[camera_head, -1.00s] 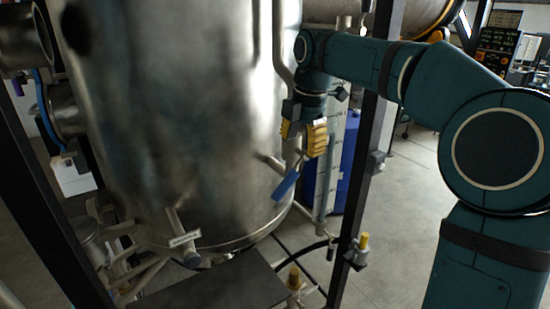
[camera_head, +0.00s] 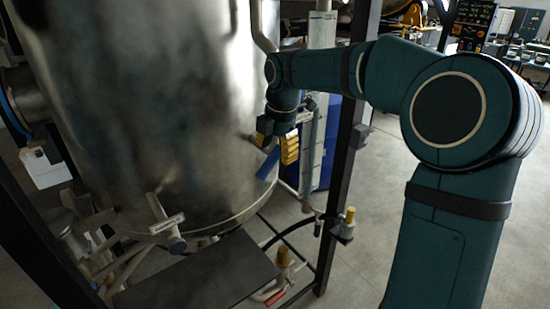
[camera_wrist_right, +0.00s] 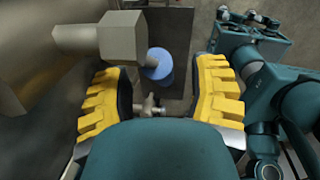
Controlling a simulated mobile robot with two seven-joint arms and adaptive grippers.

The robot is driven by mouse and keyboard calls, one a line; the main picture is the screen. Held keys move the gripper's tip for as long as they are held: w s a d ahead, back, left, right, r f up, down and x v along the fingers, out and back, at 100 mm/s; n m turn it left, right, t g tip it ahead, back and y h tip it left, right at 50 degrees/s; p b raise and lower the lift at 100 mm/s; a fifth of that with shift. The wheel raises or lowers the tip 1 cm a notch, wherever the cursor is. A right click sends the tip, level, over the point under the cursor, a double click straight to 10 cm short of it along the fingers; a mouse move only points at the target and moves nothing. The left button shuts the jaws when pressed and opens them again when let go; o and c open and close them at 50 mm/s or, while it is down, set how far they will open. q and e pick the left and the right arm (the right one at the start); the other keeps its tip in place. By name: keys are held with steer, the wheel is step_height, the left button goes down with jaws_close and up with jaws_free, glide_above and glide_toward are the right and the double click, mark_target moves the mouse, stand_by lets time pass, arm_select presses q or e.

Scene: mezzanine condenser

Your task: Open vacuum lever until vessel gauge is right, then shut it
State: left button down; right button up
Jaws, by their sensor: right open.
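The large steel vessel (camera_head: 140,110) fills the left half of the head view. A blue lever handle (camera_head: 268,164) slants down beside its lower right wall, on a short pipe stub. My right gripper (camera_head: 277,147) is open, pointing down, with its yellow-padded fingers around or just beside the top of the handle. In the right wrist view, the blue handle (camera_wrist_right: 157,66) shows between and beyond the open fingers of my right gripper (camera_wrist_right: 160,95), next to a grey hexagonal fitting (camera_wrist_right: 112,38). Contact cannot be told. No gauge face is readable. My left gripper is out of view.
A dark frame post (camera_head: 345,150) stands right of the lever, with a yellow-topped valve (camera_head: 349,215) beside it. A dark flat plate (camera_head: 200,275) lies below the vessel, near a red-handled valve (camera_head: 270,293). Open floor (camera_head: 375,240) lies to the right.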

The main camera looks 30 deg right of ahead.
steer(key=shift+w+f, duration=0.15)
steer(key=shift+f, duration=0.85)
jaws_close()
